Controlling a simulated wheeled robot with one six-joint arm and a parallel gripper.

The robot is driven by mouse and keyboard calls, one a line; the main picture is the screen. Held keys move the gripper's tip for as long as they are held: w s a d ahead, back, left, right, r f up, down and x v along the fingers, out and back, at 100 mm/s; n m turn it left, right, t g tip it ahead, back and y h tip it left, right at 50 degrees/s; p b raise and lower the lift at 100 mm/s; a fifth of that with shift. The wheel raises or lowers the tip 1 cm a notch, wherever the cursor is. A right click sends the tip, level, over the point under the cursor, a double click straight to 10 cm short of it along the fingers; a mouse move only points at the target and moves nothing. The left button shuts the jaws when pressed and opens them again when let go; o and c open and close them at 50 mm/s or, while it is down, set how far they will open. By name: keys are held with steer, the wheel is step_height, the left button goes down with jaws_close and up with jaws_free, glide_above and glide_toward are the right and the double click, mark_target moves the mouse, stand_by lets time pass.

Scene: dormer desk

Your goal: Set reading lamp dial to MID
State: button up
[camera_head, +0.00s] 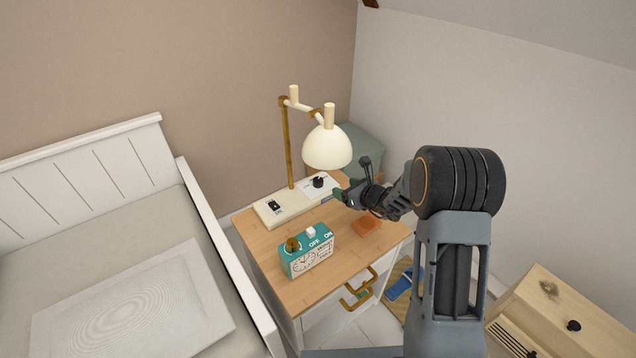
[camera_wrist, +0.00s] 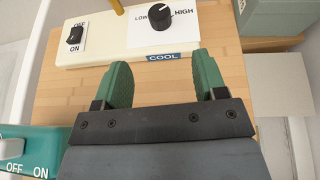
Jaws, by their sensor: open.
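The reading lamp (camera_head: 327,148) has a cream shade, a brass post and a cream base (camera_head: 268,211) on the wooden nightstand. Its black dial (camera_head: 318,181) sits on a white plate at the base's right part. In the wrist view the dial (camera_wrist: 160,17) stands between the words LOW on its left and HIGH on its right. A pale mark on the knob seems to lean toward HIGH. The word MID is not visible. My gripper (camera_wrist: 165,82) has green fingers spread apart with nothing between them. It is in front of the dial, not touching it, and also shows in the head view (camera_head: 343,196).
A black rocker switch (camera_wrist: 75,36) marked OFF and ON is on the lamp base, left of the dial. A teal alarm clock (camera_head: 308,253) and an orange item (camera_head: 366,225) are on the nightstand (camera_head: 262,252). A bed (camera_head: 90,260) stands at left.

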mark_target(319, 180)
steer(key=b+x, duration=0.1)
steer(key=x, duration=1.3)
steer(key=shift+s+a+f, duration=0.1)
steer(key=shift+a, duration=0.05)
steer(key=c, duration=0.9)
